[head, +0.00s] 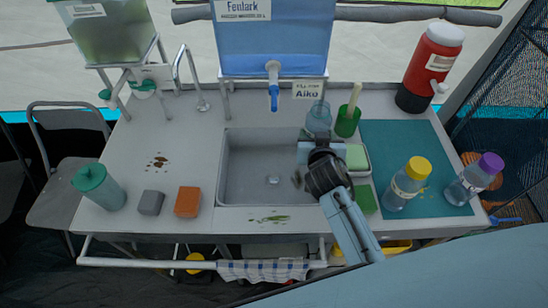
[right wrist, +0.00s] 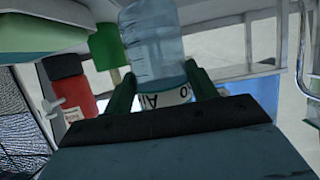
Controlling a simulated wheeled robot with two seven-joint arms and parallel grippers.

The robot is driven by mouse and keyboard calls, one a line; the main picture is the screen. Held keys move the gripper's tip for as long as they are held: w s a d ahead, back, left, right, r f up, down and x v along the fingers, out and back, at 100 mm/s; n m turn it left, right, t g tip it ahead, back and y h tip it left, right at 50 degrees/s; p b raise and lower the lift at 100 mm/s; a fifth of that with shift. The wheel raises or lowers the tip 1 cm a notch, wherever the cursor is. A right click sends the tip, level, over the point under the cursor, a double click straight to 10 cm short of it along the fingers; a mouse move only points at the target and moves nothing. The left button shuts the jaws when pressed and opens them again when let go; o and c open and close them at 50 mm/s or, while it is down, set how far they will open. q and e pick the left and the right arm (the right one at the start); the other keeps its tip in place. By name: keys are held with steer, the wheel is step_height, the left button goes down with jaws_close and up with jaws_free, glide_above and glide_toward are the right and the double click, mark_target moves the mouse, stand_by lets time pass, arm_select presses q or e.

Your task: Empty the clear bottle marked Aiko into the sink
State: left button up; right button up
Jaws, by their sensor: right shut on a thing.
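My right gripper (head: 318,138) reaches over the right side of the sink (head: 238,185), near its back right corner. It is shut on a clear bluish bottle (head: 318,118). In the right wrist view the bottle (right wrist: 153,45) sits between the two dark green fingers (right wrist: 162,85), and its white label shows part of the name Aiko. The bottle's mouth is hidden or unclear, and I cannot tell its exact tilt. The sink basin looks empty, with a drain in its floor. My left gripper is not in view.
A green cup (head: 347,122) stands close right of the bottle. Sponges (head: 187,202) and a teal tumbler (head: 99,187) are left.

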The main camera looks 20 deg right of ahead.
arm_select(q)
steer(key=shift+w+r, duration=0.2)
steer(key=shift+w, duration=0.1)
arm_select(e)
steer(key=shift+f, duration=0.4)
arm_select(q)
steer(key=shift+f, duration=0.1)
